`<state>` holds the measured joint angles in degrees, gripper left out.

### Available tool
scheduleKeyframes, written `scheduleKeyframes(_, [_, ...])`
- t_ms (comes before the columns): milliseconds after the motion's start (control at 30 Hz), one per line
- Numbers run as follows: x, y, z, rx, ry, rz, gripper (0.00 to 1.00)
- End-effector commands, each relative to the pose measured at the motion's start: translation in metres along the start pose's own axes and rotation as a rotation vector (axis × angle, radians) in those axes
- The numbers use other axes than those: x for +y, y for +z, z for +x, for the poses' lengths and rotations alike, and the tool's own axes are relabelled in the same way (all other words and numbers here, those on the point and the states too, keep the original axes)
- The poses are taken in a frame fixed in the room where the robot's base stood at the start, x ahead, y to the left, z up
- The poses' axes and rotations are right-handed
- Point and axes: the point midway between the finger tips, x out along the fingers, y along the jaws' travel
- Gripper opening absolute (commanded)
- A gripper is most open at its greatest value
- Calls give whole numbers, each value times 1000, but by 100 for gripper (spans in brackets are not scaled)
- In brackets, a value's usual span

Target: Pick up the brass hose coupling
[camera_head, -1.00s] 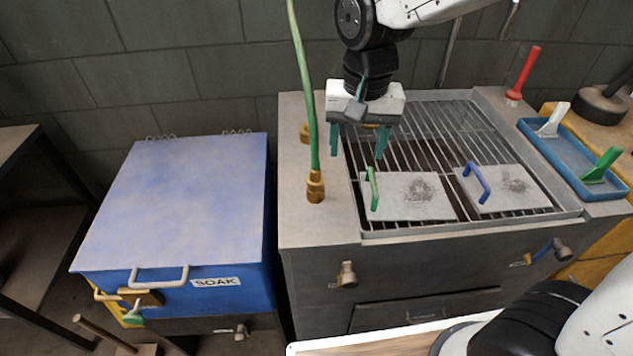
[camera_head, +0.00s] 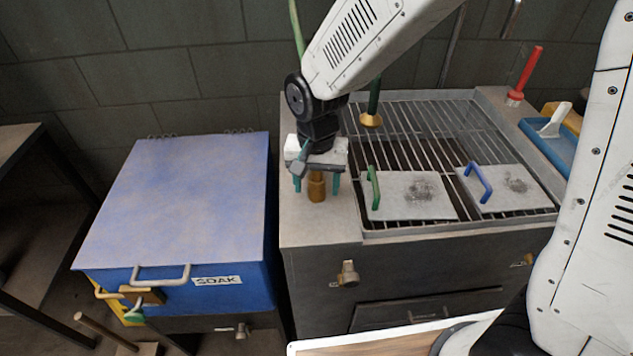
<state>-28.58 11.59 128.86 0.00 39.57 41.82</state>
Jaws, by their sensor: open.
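The brass hose coupling (camera_head: 317,189) stands upright on the grey left ledge of the grill. My gripper (camera_head: 316,184) is above and around it, pointing down. The teal fingers are open, one on each side of the coupling, with what looks like a gap at each side. The gripper body hides the coupling's upper end. Only a short upper piece of the green hose (camera_head: 297,28) shows, and my arm hides the rest.
The grill grate (camera_head: 420,150) is to the right, bearing two grey plates with a green handle (camera_head: 375,188) and a blue handle (camera_head: 478,181). A dark green rod with a brass end (camera_head: 371,119) is close right of my gripper. The blue SOAK box (camera_head: 180,200) is left.

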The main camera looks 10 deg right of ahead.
Motion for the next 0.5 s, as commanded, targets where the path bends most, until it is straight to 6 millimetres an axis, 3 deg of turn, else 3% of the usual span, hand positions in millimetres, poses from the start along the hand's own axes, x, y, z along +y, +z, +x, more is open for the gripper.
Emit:
scheduleKeyframes(200, [0, 0, 1, 1, -1, 0, 60])
scheduleKeyframes(400, [0, 0, 1, 0, 0, 0, 9])
scheduleKeyframes(500, [0, 0, 0, 1, -1, 0, 9])
